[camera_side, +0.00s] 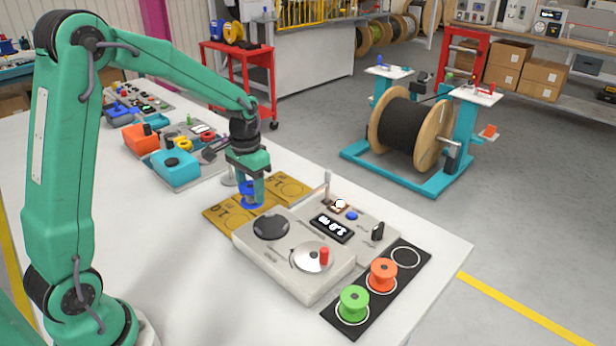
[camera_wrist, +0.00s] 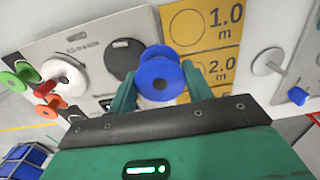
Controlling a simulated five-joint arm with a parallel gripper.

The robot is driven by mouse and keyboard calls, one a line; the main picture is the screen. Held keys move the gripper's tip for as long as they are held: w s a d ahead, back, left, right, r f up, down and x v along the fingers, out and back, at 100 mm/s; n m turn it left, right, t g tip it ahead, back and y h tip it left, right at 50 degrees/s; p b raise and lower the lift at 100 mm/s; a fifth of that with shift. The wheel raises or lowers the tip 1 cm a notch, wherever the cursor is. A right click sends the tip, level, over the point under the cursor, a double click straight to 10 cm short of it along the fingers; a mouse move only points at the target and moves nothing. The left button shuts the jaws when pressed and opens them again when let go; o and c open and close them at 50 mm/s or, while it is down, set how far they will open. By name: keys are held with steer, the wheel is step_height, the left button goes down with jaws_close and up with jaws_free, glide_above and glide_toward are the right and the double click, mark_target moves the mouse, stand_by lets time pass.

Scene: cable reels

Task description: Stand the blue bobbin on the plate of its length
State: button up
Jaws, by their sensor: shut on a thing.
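The blue bobbin (camera_wrist: 160,80) is gripped between the two jaws of my gripper (camera_wrist: 155,97) in the wrist view. In the side view the bobbin (camera_side: 250,203) shows below my gripper (camera_side: 254,190), over the area where the yellow plates meet. Whether it touches a plate is unclear. The yellow plate marked 1.0 m (camera_wrist: 222,25) lies at the top of the wrist view, and is the left one in the side view (camera_side: 224,217).
A grey machine (camera_side: 262,262) with a dark disc, a silver disc with a red knob and a lit display stands close to the plates. Green (camera_side: 354,303) and orange (camera_side: 383,274) bobbins stand on a black strip with an empty ring. A teal box (camera_side: 176,170) stands behind.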

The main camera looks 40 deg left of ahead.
steer(key=s+a+f, duration=0.1)
steer(key=a+f, duration=0.2)
steer(key=a, duration=0.2)
steer(key=shift+s+a+f, duration=0.2)
steer(key=shift+s+a, duration=0.1)
steer(key=shift+s, duration=0.05)
steer(key=shift+f, duration=0.1)
steer(key=shift+f, duration=2.2)
steer(key=shift+f, duration=0.25)
steer(key=o, duration=1)
steer(key=shift+o, duration=0.2)
